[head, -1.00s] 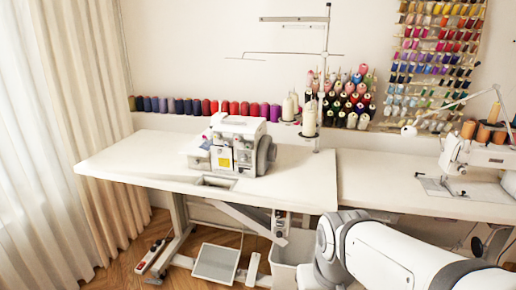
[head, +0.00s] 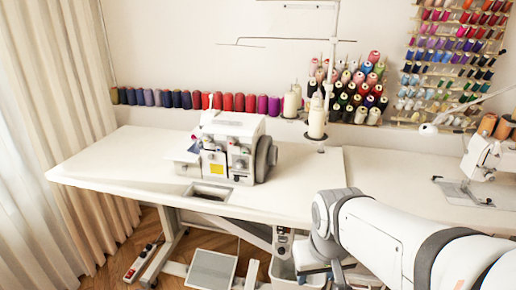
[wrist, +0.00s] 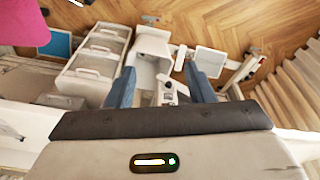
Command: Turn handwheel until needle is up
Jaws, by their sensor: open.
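A white overlock sewing machine (head: 228,148) stands on the left table in the head view. Its dark grey handwheel (head: 265,158) is on its right side. The needle is too small to make out, so I cannot tell whether it is up. A second white sewing machine (head: 490,155) is cut off at the right edge, and its handwheel is not in view. My gripper shows in the wrist view (wrist: 162,82) with its two blue fingers wide apart and nothing between them. It points down toward the floor, apart from the handwheel. My arm is at the lower right of the head view.
The white left table (head: 110,165) has free room around the machine. A thread stand (head: 317,120) and coloured cones (head: 355,95) are behind it. In the wrist view, white drawers (wrist: 97,55) and a foot pedal (wrist: 210,61) are below. A curtain (head: 90,130) hangs at the left.

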